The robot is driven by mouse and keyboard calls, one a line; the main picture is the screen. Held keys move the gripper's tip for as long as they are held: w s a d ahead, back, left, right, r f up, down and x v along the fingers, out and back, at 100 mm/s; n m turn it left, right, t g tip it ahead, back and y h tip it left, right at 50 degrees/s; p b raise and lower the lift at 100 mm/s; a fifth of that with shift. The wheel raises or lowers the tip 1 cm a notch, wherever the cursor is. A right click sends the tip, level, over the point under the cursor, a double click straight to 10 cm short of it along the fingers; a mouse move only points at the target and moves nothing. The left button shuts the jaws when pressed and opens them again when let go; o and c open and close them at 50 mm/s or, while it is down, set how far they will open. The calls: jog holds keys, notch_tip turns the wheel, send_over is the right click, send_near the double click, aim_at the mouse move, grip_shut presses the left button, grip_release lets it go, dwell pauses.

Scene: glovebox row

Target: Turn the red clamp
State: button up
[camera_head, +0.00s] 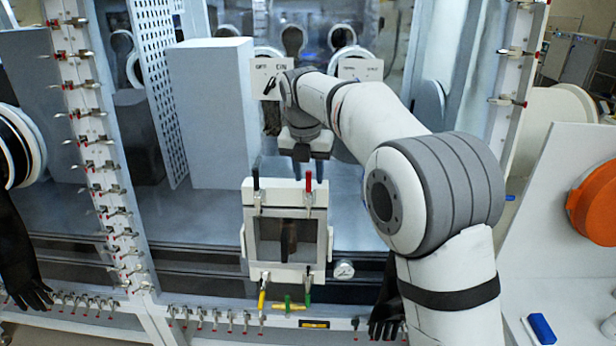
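The red clamp (308,186) has an upright red handle at the top right corner of a small white framed hatch (249,240). A black-handled clamp (256,181) stands upright at the hatch's top left corner. A yellow-handled clamp (262,299) and a green-handled clamp (307,298) hang at its lower corners. My gripper (308,168) points down just above and behind the red handle in the picture. Its fingertips are small and dark, so their opening and any contact with the red clamp are unclear.
A round gauge (344,269) sits right of the hatch. A tall pale box (212,115) stands behind the window at left. Clamp-lined posts (97,150) flank the window. Black gloves (20,255) hang at far left and below my arm. A blue block (541,328) lies lower right.

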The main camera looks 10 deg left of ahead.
notch_tip(320, 180, up, 7)
jog(key=s, duration=0.1)
jog(key=shift+s+f+b, duration=0.15)
jog(key=shift+f+b, duration=0.05)
jog(key=shift+b, duration=0.1)
jog(key=shift+a, duration=0.1)
jog(key=s+d+f+m+b, duration=0.25)
jog(key=s+d+m, duration=0.35)
jog(key=d+m, duration=0.35)
jog(key=s+d+f+m+b, duration=0.2)
jog(key=s+d+f+m, duration=0.25)
jog(key=d+m, duration=0.55)
jog(key=s+d+f+m+b, duration=0.1)
jog(key=s+d+f+m, duration=0.4)
jog(key=s+f+m, duration=0.2)
jog(key=s+d+f+m+t+b, duration=0.1)
jog(key=s+d+f+m+b, duration=0.1)
jog(key=s+d+f+m, duration=0.3)
jog(key=s+f+m, duration=0.2)
jog(key=s+m, duration=0.2)
jog(key=s, duration=0.2)
jog(key=shift+s+d+f, duration=0.2)
jog(key=shift+d+f, duration=0.05)
jog(key=shift+d, duration=0.05)
